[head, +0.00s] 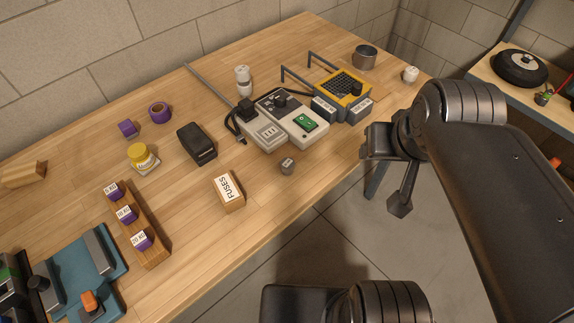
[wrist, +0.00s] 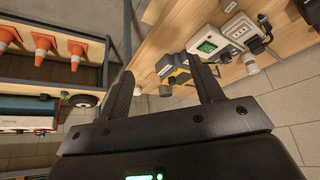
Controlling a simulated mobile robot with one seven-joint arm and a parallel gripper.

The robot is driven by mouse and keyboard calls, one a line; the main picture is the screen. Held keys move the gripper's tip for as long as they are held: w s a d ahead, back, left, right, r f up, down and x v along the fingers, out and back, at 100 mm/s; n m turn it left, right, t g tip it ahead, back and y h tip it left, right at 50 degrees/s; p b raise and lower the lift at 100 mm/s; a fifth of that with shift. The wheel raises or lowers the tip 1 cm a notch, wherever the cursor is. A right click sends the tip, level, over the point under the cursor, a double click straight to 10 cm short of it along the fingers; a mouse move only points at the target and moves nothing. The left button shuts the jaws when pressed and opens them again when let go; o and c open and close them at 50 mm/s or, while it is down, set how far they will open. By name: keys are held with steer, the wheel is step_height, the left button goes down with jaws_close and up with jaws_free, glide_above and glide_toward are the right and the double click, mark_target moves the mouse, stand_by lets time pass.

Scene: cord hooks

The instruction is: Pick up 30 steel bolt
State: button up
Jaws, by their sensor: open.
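A small grey metal piece (head: 287,166) with a dark marking on top stands near the table's front edge in the head view. It looks like the steel bolt, but I cannot read its marking.
A wooden fuses block (head: 229,192) stands left of the grey piece. A grey control box (head: 285,118) and a yellow-framed device (head: 343,87) stand behind it. Farther back are a metal cup (head: 365,57) and white pots. Bare wood surrounds the piece.

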steer(key=w+a+f+n+g, duration=0.25)
steer(key=w+a+f, duration=0.25)
steer(key=w+a, duration=0.3)
steer(key=n+g, duration=0.2)
glide_toward(287, 163)
steer(key=shift+y, duration=0.3)
step_height(287, 163, down, 5)
steer(key=shift+d, duration=0.1)
steer(key=shift+w+f, duration=0.2)
steer(key=shift+f, duration=0.75)
steer(key=shift+w+f, duration=0.15)
steer(key=shift+f, duration=0.75)
steer(key=shift+w+f, duration=0.2)
steer(key=shift+f, duration=0.75)
steer(key=c, duration=1.1)
steer(key=shift+r, duration=0.1)
